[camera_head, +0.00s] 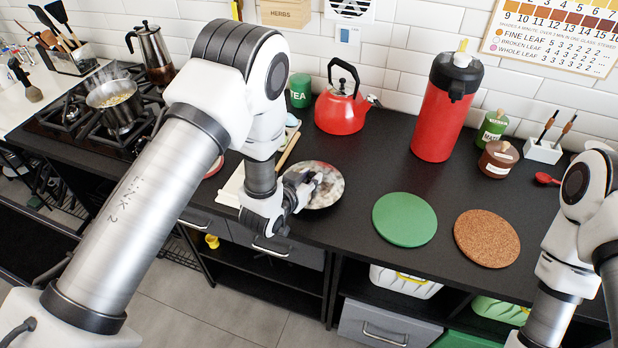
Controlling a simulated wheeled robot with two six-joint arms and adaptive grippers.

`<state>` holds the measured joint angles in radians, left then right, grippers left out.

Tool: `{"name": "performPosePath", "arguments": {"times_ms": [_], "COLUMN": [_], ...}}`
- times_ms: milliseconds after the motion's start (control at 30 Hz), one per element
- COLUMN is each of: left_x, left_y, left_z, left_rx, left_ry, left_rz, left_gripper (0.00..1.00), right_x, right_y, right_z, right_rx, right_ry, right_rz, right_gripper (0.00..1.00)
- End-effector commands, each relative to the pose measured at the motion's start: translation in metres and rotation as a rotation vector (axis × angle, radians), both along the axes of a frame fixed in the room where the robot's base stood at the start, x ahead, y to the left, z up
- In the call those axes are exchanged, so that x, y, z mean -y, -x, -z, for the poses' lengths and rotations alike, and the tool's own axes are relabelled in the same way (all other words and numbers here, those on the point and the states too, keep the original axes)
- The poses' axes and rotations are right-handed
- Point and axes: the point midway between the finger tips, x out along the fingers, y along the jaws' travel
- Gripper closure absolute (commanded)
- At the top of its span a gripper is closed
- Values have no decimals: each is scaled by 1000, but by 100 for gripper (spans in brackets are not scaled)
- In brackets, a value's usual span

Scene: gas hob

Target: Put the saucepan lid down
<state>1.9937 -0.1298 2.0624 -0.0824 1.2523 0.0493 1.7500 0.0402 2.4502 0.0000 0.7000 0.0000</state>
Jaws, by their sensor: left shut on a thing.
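The saucepan lid (325,190) is a round disc with a mottled grey and pale surface, over the black counter in the middle. My left gripper (304,184) is at its left part, shut on it; the fingers partly hide its middle, so the grip point is not clear. I cannot tell whether the lid touches the counter. The steel saucepan (119,109) stands uncovered on the gas hob (82,122) at the left, with steaming food in it. My right arm comes in at the right edge; its gripper is out of view.
A green round mat (404,218) and a cork mat (487,238) lie bare right of the lid. A red kettle (340,112) and a red flask (446,110) stand behind. A pale board (232,187) lies left of the lid, partly behind my arm.

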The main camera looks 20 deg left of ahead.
Motion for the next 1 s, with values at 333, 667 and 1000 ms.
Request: {"name": "performPosePath", "arguments": {"times_ms": [333,667,1000], "left_x": [-1,-1,-1], "left_y": [-1,-1,2], "left_z": [13,25,30], "left_rx": [4,2,-8], "left_ry": [0,-1,0], "left_rz": [0,0,1], "left_gripper": [100,100,52], "right_x": [0,0,0], "right_y": [0,0,0], "right_z": [-2,7,8], "right_rx": [0,0,0], "right_ry": [0,0,0], "right_rz": [0,0,0], "right_gripper": [60,60,60]}}
